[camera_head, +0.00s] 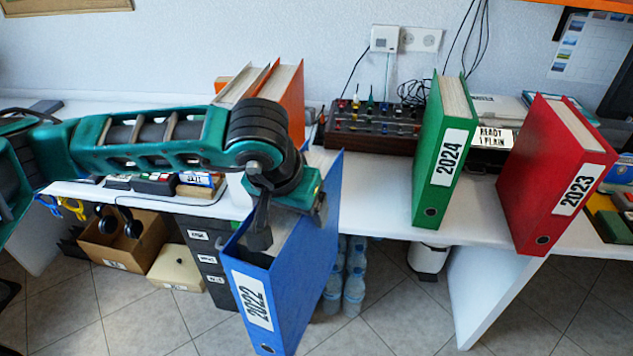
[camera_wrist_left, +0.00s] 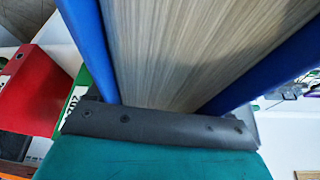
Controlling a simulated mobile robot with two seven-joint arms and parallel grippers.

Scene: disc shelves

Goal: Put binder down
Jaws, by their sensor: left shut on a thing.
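A blue binder (camera_head: 315,255) labelled 2022 hangs upright from my left gripper (camera_head: 275,225), in front of the desk's front edge. My left gripper is shut on the top of the binder; its fingertips are partly hidden by the binder's covers. In the left wrist view the blue binder (camera_wrist_left: 85,35) fills the middle, with its pages (camera_wrist_left: 180,50) between the two covers. I cannot tell whether the binder touches the desk. My right gripper is not in view.
On the white desk (camera_head: 385,205), a green binder (camera_head: 437,165) labelled 2024 and a red binder (camera_head: 545,165) labelled 2023 stand upright to the right. Orange binders (camera_head: 290,95) stand behind my arm. A tool rack (camera_head: 372,128) is at the back. Bottles (camera_head: 355,280) stand below.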

